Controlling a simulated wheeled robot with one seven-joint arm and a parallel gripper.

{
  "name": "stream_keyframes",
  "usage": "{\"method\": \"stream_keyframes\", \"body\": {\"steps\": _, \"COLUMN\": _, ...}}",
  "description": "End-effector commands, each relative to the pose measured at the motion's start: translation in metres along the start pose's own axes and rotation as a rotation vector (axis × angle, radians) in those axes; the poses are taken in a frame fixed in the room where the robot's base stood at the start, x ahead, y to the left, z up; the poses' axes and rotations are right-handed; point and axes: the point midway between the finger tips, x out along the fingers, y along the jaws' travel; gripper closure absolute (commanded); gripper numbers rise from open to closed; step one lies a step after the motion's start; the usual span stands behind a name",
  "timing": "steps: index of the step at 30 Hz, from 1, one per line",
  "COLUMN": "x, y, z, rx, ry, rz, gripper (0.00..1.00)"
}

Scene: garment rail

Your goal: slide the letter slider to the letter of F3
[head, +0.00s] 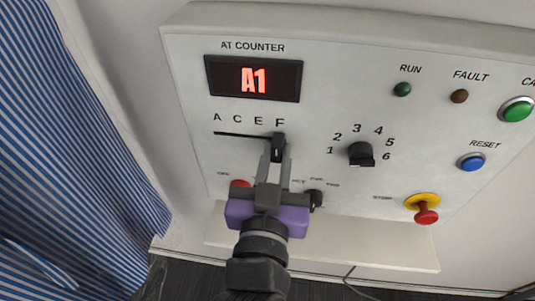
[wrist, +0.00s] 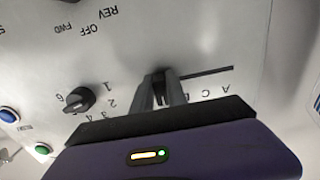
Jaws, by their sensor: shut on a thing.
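The letter slider's black knob (head: 278,141) stands at the right end of its dark slot, below the letter F in the row A, C, E, F. The slot (head: 240,134) runs bare to the left, under A, C and E. My gripper (head: 277,156) is shut on the slider knob, with a grey finger on each side. In the wrist view the knob (wrist: 158,83) shows between the fingertips, at one end of the slot (wrist: 207,72). The fingers partly hide it. The display (head: 253,79) labelled AT COUNTER reads A1 in red.
A black number dial (head: 360,154), marked 1 to 6, sits right of my gripper. A red button (head: 240,186) and a black REV-OFF-FWD knob (head: 314,197) lie close to my fingers. A red and yellow stop button (head: 424,208) is at lower right. Striped cloth (head: 65,150) hangs at left.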

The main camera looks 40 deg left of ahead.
Motion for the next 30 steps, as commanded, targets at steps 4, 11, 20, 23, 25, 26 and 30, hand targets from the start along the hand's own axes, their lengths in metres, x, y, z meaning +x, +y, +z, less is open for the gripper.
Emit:
{"method": "stream_keyframes", "body": {"steps": 4, "x": 0.0, "y": 0.005, "z": 0.0, "rx": 0.0, "ry": 0.0, "rz": 0.006, "gripper": 1.0}}
{"method": "stream_keyframes", "body": {"steps": 11, "x": 0.0, "y": 0.006, "z": 0.0, "rx": -0.001, "ry": 0.0, "rz": 0.009, "gripper": 0.66}}
{"method": "stream_keyframes", "body": {"steps": 20, "x": 0.0, "y": 0.004, "z": 0.0, "rx": 0.0, "ry": 0.0, "rz": 0.004, "gripper": 0.6}}
{"method": "stream_keyframes", "body": {"steps": 23, "x": -0.004, "y": 0.003, "z": 0.001, "rx": -0.001, "ry": 0.0, "rz": 0.003, "gripper": 0.6}}
{"method": "stream_keyframes", "body": {"steps": 25, "x": -0.011, "y": 0.003, "z": 0.002, "rx": -0.001, "ry": 0.001, "rz": 0.002, "gripper": 0.6}}
{"method": "stream_keyframes", "body": {"steps": 26, "x": -0.015, "y": 0.003, "z": 0.002, "rx": -0.001, "ry": 0.001, "rz": 0.002, "gripper": 0.6}}
{"method": "stream_keyframes", "body": {"steps": 30, "x": -0.038, "y": 0.003, "z": 0.003, "rx": 0.001, "ry": 0.0, "rz": 0.001, "gripper": 0.6}}
